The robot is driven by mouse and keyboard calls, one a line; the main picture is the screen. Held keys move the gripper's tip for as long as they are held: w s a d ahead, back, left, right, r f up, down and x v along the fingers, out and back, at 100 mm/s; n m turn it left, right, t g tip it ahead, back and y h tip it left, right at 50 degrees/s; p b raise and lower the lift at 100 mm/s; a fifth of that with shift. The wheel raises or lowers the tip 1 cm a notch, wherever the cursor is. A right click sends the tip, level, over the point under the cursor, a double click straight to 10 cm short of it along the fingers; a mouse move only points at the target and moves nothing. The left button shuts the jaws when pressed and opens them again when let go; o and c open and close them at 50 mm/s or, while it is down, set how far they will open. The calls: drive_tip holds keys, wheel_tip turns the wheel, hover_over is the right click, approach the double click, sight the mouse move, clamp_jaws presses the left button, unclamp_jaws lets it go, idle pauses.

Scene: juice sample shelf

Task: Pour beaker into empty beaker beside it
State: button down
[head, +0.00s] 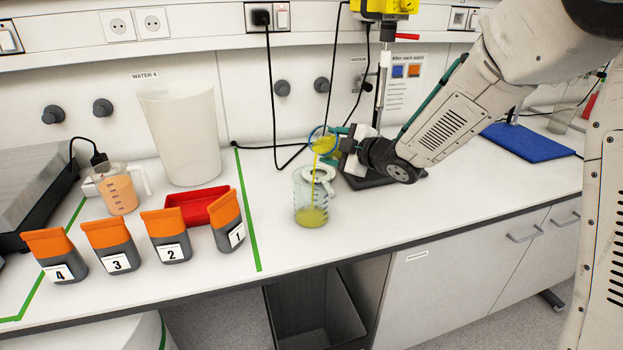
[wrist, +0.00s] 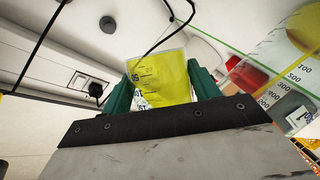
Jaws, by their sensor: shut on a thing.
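My gripper (head: 345,140) is shut on a tilted glass beaker (head: 323,139) holding yellow liquid. In the wrist view the green fingers of my gripper (wrist: 163,90) press on both sides of this beaker (wrist: 160,78). A thin yellow stream falls from its lip into a second glass beaker (head: 311,196) standing upright on the bench below. The lower beaker has yellow liquid in its bottom part. A pale ring-like shape shows at the lower beaker's top; I cannot tell exactly what it is.
Several numbered orange-and-grey containers (head: 171,248), a red tray (head: 197,206), a jug of orange liquid (head: 118,193) and a large white bin (head: 181,133) stand left of the green line (head: 247,209). A blue mat (head: 527,142) lies right.

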sight(339, 140)
drive_tip(key=shift+f+n+t+p, duration=0.2)
drive_tip(key=shift+n+t+p, duration=0.2)
drive_tip(key=shift+n+p, duration=0.3)
idle(1.7)
drive_tip(key=shift+r+n+t, duration=0.3)
drive_tip(key=shift+r+n, duration=0.3)
drive_tip(key=shift+n, duration=0.1)
idle(1.7)
drive_tip(key=shift+s+a+r+n+t+p, duration=0.2)
drive_tip(key=shift+s+r+n+p, duration=0.15)
drive_tip(key=shift+r, duration=0.25)
drive_tip(key=shift+s+a+r+n+t+p, duration=0.25)
drive_tip(key=shift+r+n, duration=0.1)
drive_tip(key=shift+r, duration=0.25)
idle(0.9)
drive_tip(key=shift+s+f+n, duration=0.1)
drive_tip(key=shift+f+n, duration=0.3)
drive_tip(key=shift+f, duration=0.05)
idle(0.7)
